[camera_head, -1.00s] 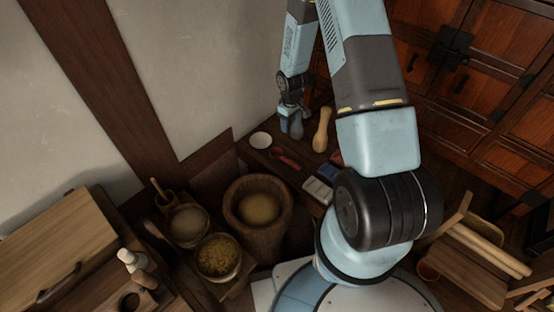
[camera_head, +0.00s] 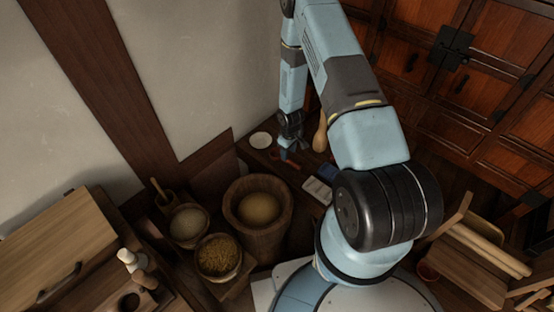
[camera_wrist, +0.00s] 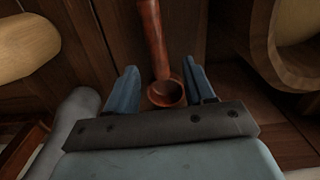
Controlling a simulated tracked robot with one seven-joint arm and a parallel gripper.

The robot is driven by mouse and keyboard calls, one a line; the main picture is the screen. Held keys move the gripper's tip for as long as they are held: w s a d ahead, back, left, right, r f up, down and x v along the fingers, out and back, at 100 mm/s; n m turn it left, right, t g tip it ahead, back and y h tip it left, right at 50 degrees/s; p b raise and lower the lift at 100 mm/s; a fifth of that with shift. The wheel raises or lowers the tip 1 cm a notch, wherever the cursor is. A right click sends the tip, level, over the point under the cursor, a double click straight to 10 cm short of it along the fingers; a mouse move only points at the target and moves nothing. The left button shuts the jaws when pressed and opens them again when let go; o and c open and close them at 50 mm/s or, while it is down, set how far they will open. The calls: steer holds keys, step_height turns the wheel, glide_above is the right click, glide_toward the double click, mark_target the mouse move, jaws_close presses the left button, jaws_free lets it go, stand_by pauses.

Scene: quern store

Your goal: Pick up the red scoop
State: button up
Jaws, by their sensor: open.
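The red scoop (camera_wrist: 166,93) lies on the dark wooden surface, its round bowl near my gripper and its handle running away toward the top of the wrist view. My gripper (camera_wrist: 163,85) is open, with one blue finger on each side of the scoop's bowl. I cannot tell if either finger touches it. In the head view my gripper (camera_head: 290,148) is low over the narrow table, and a small part of the red scoop (camera_head: 291,163) shows just below it; the rest is hidden.
A white dish (camera_head: 261,140) stands left of my gripper, and a pale wooden pestle (camera_head: 320,135) stands to its right. A grey rounded object (camera_wrist: 72,125) is close to the left finger. A large wooden mortar (camera_head: 257,212) stands in front of the table.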

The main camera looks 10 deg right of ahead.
mark_target(289, 160)
steer(key=shift+s+d+f, duration=0.1)
steer(key=shift+d+f, duration=0.05)
steer(key=shift+f, duration=1.5)
steer(key=shift+s+d+f, duration=0.1)
steer(key=shift+f, duration=1.5)
jaws_close()
